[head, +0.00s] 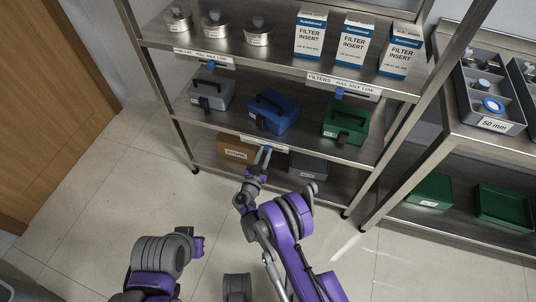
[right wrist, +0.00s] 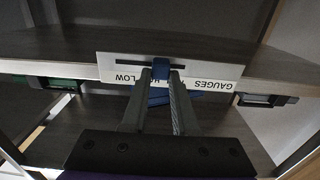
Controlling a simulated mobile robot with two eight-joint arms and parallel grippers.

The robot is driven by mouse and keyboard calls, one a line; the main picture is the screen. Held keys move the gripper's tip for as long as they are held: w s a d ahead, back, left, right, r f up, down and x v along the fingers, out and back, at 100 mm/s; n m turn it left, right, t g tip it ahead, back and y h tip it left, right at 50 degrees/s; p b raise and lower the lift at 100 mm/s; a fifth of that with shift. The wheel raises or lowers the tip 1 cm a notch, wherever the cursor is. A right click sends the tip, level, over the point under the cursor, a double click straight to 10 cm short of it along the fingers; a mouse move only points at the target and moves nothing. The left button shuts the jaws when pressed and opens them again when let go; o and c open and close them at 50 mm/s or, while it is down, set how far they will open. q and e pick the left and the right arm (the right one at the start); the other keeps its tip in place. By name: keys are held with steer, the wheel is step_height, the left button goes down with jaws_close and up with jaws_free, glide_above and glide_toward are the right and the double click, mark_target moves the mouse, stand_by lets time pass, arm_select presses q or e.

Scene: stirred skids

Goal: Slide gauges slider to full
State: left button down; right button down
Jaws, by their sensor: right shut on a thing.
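The gauges label plate (right wrist: 108,66) sits on a shelf edge and appears upside down in the right wrist view. The words GAUGES and LOW can be read; the wording between is hidden by my fingers. Its small blue slider (right wrist: 161,68) stands in a dark slot, somewhat right of the slot's middle in that view. My right gripper (right wrist: 161,78) is shut on the slider. In the head view, my right gripper (head: 263,154) reaches the gauges label (head: 250,141) on the lower shelf edge.
The steel rack also has a filters label (head: 343,82) and a tins-shelf label (head: 203,56), each with a blue slider. Blue (head: 274,112), grey (head: 213,92) and green (head: 346,121) cases stand above the gauges label. A cardboard box (head: 235,150) is below. A bench stands right.

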steer(key=shift+w+a, duration=0.2)
steer(key=shift+a, duration=0.45)
steer(key=shift+w+a, duration=0.15)
steer(key=shift+a, duration=0.45)
steer(key=c, duration=0.7)
jaws_free()
steer(key=shift+a, duration=0.1)
steer(key=p+v, duration=0.1)
steer(key=v, duration=0.9)
steer(key=shift+s, duration=0.4)
